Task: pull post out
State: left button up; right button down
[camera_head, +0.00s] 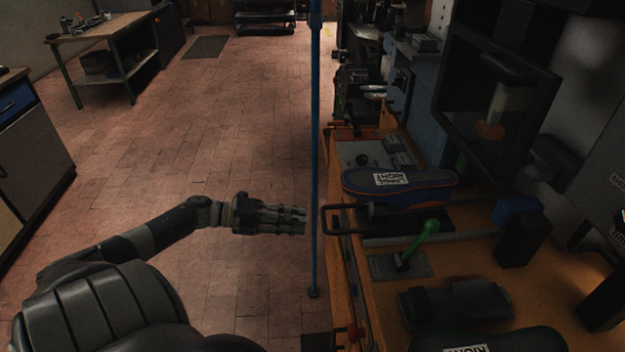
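A black U-shaped handle (327,220) sticks out to the left from the press at the edge of the orange-brown bench. A rod runs from it toward a dark plate under a blue shoe (415,189). I take this handle to belong to the post, but cannot be sure. My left gripper (304,220) is left of the handle, apart from it, with its straight fingers pointing right. Its fingers lie close together from this side, so its opening is unclear. My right gripper is not in view.
A thin blue vertical pole (315,130) stands between my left gripper and the handle in the picture. A green lever (423,240) rises from the bench (545,290). Another dark labelled item (520,342) lies at bottom right. Open tiled floor (190,120) lies left.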

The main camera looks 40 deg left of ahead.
pick_arm(q)
jog(key=v, duration=0.5)
dwell(0.5)
jog(key=s+a+f+n+t+y, duration=0.1)
jog(key=s+f+n+y, duration=0.35)
jog(key=f, duration=0.75)
jog(key=s+a+f+n+y, duration=0.15)
jog(key=f+n+y, duration=0.35)
jog(key=f+n, duration=0.6)
jog(key=s+d+f+n+g+y, duration=0.1)
jog(key=s+d+f, duration=0.15)
jog(key=f, duration=0.35)
jog(key=s+d+f+n+g+y, duration=0.1)
jog(key=s+f, duration=0.2)
jog(key=f, duration=0.3)
jog(key=s+d+f+n+g, duration=0.2)
jog(key=s+d+f+g, duration=0.1)
jog(key=s+d+f, duration=0.2)
jog(key=s+d+f+n+g, duration=0.2)
jog(key=s+d+f, duration=0.3)
jog(key=s+d, duration=0.5)
jog(key=s+d+f+n+g+h, duration=0.1)
jog(key=s+d+f+g, duration=0.3)
jog(key=d, duration=0.6)
jog(key=s+f+n, duration=0.1)
jog(key=s+f, duration=0.1)
jog(key=s, duration=0.1)
jog(key=shift+s+g, duration=0.3)
jog(key=shift+s, duration=0.1)
